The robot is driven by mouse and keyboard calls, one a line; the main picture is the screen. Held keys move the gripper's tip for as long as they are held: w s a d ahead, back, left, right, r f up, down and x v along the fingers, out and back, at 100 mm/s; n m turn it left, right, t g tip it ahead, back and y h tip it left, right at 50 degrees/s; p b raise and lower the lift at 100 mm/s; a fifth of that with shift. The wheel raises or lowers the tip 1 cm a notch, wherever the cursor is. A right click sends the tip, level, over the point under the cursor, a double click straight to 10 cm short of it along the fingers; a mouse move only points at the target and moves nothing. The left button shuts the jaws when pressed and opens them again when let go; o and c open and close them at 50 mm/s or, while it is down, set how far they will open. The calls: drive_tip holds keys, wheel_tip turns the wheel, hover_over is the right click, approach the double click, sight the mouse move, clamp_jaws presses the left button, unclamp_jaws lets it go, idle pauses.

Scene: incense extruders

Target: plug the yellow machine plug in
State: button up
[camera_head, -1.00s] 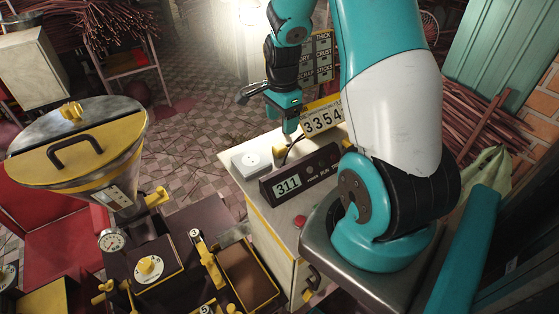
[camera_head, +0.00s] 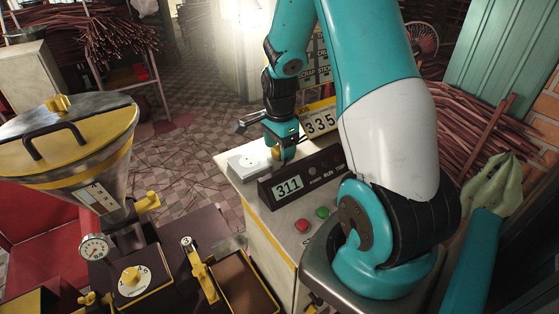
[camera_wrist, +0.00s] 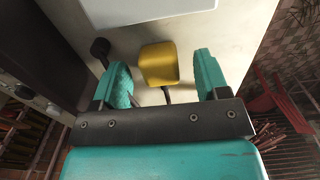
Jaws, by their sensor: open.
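The yellow plug (camera_wrist: 158,64) lies on the pale cabinet top, between my gripper's two teal fingers in the wrist view, with visible gaps on both sides. A dark cable runs from it back under my gripper. In the head view the yellow plug (camera_head: 276,153) shows beside my gripper's fingers. My gripper (camera_wrist: 163,76) is open around the plug and close to the top. The white socket box (camera_head: 248,163) sits just left of the plug; part of the white box (camera_wrist: 145,10) shows at the top of the wrist view, its holes out of sight there.
A number board (camera_head: 319,121) stands behind. A small black part (camera_wrist: 100,48) lies left of the plug. The hopper machine (camera_head: 70,150) fills the left.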

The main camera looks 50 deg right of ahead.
drive_tip(key=shift+f, duration=0.6)
drive_tip(key=shift+r, duration=0.1)
drive_tip(key=c, duration=1)
drive_tip(key=shift+r, duration=0.15)
drive_tip(key=shift+c, duration=0.2)
wheel_tip(320, 180, up, 20)
drive_tip(key=b, duration=0.3)
drive_tip(key=shift+f, duration=0.2)
